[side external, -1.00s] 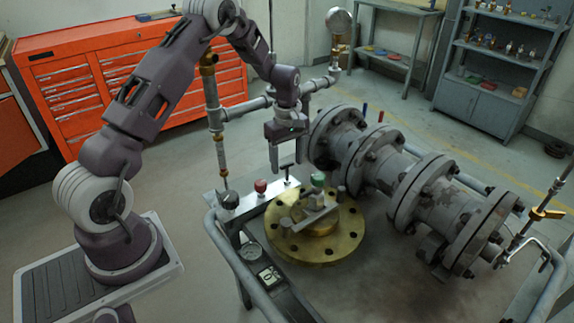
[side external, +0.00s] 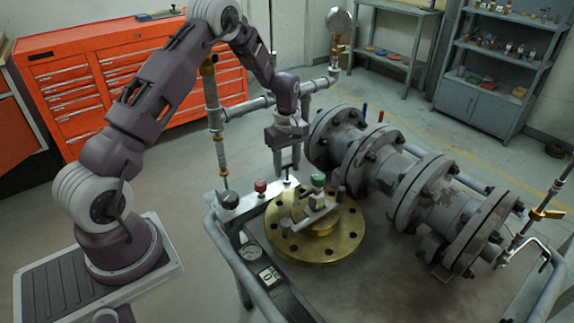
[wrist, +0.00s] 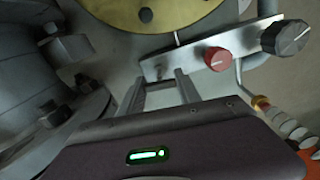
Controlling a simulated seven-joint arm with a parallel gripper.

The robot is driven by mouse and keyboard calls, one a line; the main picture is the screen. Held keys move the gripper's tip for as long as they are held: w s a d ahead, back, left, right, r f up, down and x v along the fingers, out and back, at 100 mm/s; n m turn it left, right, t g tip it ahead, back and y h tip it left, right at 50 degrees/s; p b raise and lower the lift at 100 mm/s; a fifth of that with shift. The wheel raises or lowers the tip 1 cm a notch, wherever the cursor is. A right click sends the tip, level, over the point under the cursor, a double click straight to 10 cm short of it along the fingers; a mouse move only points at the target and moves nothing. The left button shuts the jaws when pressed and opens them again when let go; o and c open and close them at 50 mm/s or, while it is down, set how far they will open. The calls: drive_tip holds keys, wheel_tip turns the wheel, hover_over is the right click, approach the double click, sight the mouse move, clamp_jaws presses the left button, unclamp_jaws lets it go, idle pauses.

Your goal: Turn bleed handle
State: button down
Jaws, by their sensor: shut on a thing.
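My gripper (side external: 287,168) points down at the metal strip panel beside the brass flange. Its two fingers stand over the right end of the panel, where the small black T-shaped bleed handle was visible earlier. They are shut on the handle, which is now mostly hidden between them. In the wrist view the fingertips (wrist: 161,77) reach the left end of the panel (wrist: 195,62). The handle cannot be made out clearly there. How far it is turned cannot be told.
A red knob (side external: 260,186) and a black knob (side external: 228,199) sit on the same panel. The brass flange (side external: 345,240) stands close by, with a green-topped fitting (side external: 318,180). The large grey flanged pipe (side external: 350,150) is close on the right.

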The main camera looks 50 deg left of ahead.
drive_tip(key=m, duration=0.4)
drive_tip(key=shift+m, duration=0.3)
drive_tip(key=m, duration=0.3)
drive_tip(key=shift+m, duration=0.3)
drive_tip(key=m, duration=0.4)
drive_tip(key=shift+m, duration=2.2)
drive_tip(key=c, duration=0.8)
unclamp_jaws()
drive_tip(key=shift+c, duration=0.2)
